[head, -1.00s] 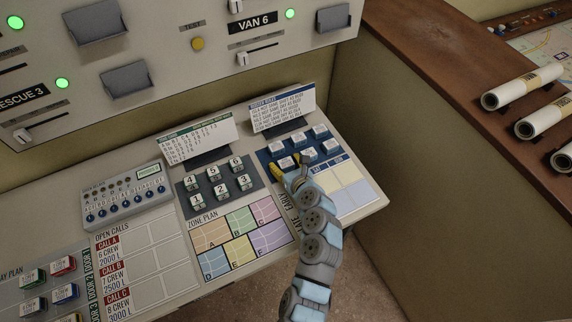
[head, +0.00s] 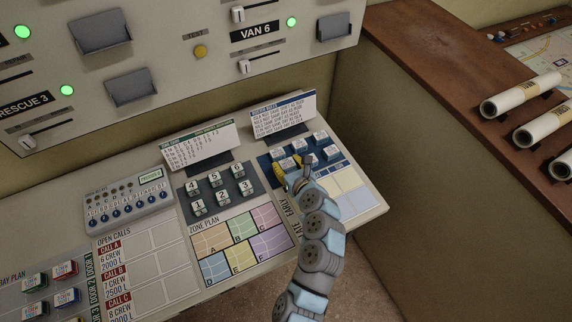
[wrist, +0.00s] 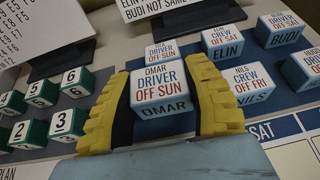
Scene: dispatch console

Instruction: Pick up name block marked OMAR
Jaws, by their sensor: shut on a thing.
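The name block marked OMAR (wrist: 163,84) is white on top with a blue base, and its top reads DRIVER OFF SUN. In the wrist view it sits between the two yellow fingers of my gripper (wrist: 165,105), which are shut on its sides. In the head view my gripper (head: 289,171) is at the near left of the blue block pad, and the arm partly hides the held block. I cannot tell whether the block is clear of the pad. Another DRIVER OFF SUN block (wrist: 174,53) stands close behind it.
Blocks marked ELIN (wrist: 226,42), BUDI (wrist: 279,30) and NILS (wrist: 246,84) stand to the right. Green numbered blocks (wrist: 67,122) stand to the left. A roster rules card (head: 283,116) stands behind the pad. The SAT and SUN panel (head: 348,180) in front is empty.

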